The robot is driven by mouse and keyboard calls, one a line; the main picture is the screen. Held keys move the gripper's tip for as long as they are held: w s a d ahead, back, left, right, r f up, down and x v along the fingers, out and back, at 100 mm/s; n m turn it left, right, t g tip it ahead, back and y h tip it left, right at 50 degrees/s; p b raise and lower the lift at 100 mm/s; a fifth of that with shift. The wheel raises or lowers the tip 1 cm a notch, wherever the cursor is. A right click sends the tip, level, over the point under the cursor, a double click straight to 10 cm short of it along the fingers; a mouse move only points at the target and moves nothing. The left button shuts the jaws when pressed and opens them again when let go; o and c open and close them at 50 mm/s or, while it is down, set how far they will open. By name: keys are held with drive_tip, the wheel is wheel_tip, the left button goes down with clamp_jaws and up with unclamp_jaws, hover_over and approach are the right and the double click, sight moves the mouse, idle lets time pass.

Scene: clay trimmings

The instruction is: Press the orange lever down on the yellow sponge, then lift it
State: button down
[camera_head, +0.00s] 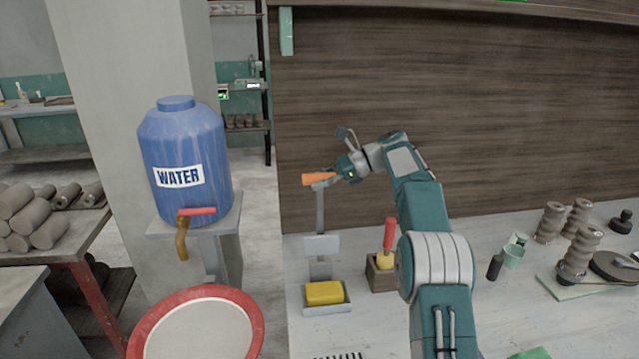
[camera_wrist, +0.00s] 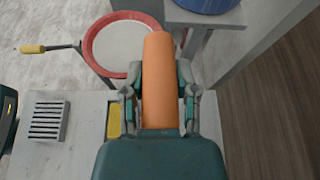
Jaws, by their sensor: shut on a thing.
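The orange lever (camera_head: 319,180) is the handle at the top of a grey upright press, and it also fills the middle of the wrist view (camera_wrist: 158,85). My gripper (camera_head: 342,172) is shut on the orange lever, with one finger on each side of it in the wrist view (camera_wrist: 160,95). The lever is raised well above the sponge. The yellow sponge (camera_head: 325,292) lies in a grey tray at the foot of the press. In the wrist view the sponge (camera_wrist: 114,121) is partly hidden behind my gripper.
A wooden holder (camera_head: 381,277) with a red-handled tool (camera_head: 390,236) stands right of the sponge. A blue water barrel (camera_head: 185,165) and a red-rimmed round basin (camera_head: 197,330) are left. Clay pieces (camera_head: 580,245) stand at the right. A slatted grey block (camera_wrist: 47,120) lies left in the wrist view.

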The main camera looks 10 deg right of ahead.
drive_tip(key=shift+w+r, duration=0.15)
drive_tip(key=shift+r, duration=0.2)
drive_tip(key=shift+c, duration=2.4)
unclamp_jaws()
drive_tip(key=shift+o, duration=0.6)
drive_tip(key=shift+w+a+f, duration=0.1)
drive_tip(key=shift+w+f, duration=0.05)
drive_tip(key=shift+f, duration=0.1)
